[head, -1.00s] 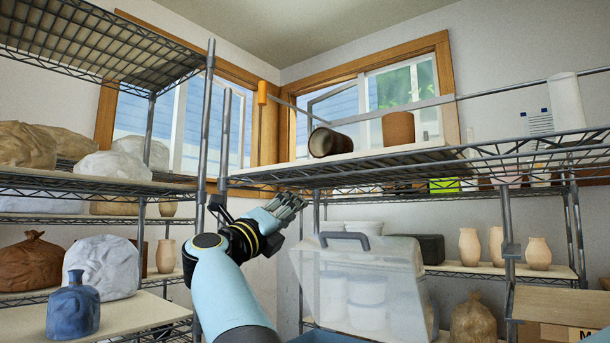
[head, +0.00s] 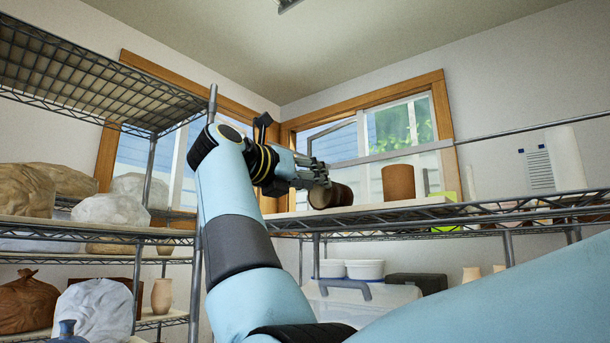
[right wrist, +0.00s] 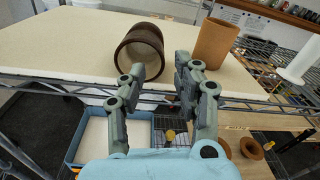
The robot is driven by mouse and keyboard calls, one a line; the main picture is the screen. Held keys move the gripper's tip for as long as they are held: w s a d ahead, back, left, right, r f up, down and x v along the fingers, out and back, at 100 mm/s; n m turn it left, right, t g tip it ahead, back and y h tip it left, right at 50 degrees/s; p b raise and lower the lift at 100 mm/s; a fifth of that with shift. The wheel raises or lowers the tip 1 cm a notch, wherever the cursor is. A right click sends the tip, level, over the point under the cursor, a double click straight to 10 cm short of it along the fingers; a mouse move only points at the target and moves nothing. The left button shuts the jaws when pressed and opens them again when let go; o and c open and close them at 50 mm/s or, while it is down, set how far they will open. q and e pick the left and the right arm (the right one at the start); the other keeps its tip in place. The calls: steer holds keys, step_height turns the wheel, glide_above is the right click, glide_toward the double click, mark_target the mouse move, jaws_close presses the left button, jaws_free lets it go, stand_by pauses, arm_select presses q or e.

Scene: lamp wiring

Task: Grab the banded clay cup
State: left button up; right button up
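A dark brown cup with a darker rim, likely the banded clay cup (head: 338,195), lies on its side on the upper shelf board. In the right wrist view the cup (right wrist: 138,48) has its mouth toward my gripper. My right gripper (head: 318,176) is at the cup's mouth end and overlaps it in the head view. In the right wrist view my right gripper (right wrist: 160,68) is open and empty, its fingers just short of the cup's mouth. I cannot tell whether a finger touches the rim. My left gripper is not in view.
A plain orange-brown cup (head: 398,183) stands upright to the right on the same board; it also shows in the right wrist view (right wrist: 217,42). The board (right wrist: 60,50) is clear left of the lying cup. The shelf's wire edge (head: 480,212) runs along the front.

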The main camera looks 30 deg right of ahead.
mark_target(337, 187)
steer(key=p+x, duration=0.2)
steer(key=x, duration=0.5)
steer(key=shift+d+p, duration=0.25)
steer(key=shift+p, duration=0.05)
steer(key=shift+x, duration=0.75)
steer(key=shift+f, duration=0.1)
jaws_close()
